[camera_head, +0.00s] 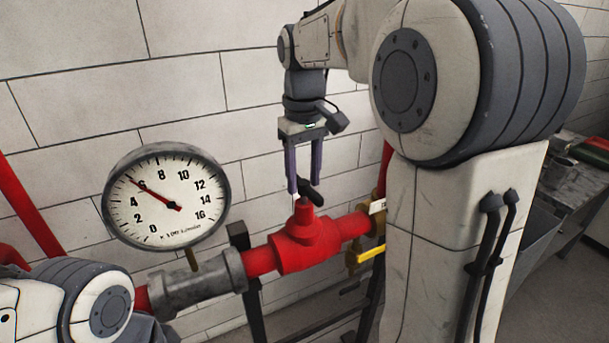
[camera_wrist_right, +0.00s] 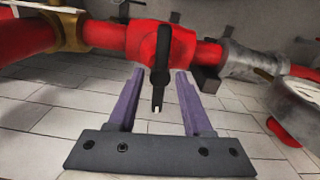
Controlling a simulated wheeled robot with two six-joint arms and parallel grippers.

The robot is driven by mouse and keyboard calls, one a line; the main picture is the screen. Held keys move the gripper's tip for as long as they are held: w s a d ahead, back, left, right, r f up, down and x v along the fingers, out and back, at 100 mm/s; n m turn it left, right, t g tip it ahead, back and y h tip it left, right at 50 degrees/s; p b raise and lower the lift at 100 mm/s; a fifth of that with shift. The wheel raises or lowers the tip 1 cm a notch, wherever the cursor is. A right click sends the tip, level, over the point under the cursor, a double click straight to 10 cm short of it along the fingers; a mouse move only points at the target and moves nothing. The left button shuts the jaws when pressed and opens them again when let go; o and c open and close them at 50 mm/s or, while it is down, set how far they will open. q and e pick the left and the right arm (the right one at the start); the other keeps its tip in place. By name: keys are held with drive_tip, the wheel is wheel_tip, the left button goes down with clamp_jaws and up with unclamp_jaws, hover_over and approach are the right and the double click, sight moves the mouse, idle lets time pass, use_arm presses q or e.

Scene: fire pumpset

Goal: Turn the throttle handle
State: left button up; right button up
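The black throttle handle (camera_head: 312,192) sits on top of the red valve body (camera_head: 305,243) in the pipe line. My right gripper (camera_head: 304,186) points down just above it, its two purple fingers apart. In the right wrist view the handle (camera_wrist_right: 160,70) shows between the open fingers (camera_wrist_right: 160,74), with a gap on each side, so neither finger appears to touch it. Part of my left arm shows at the lower left of the head view, but its gripper is out of view.
A round pressure gauge (camera_head: 166,196) stands left of the valve on a grey pipe fitting (camera_head: 197,284). A yellow lever (camera_head: 370,255) is on a brass valve to the right. A white tiled wall (camera_head: 75,90) is behind. A metal table (camera_head: 580,205) stands far right.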

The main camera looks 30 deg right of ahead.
sight(304, 182)
wheel_tip(304, 182, up, 10)
drive_tip(key=p, duration=0.1)
drive_tip(key=shift+r, duration=0.25)
idle(0.5)
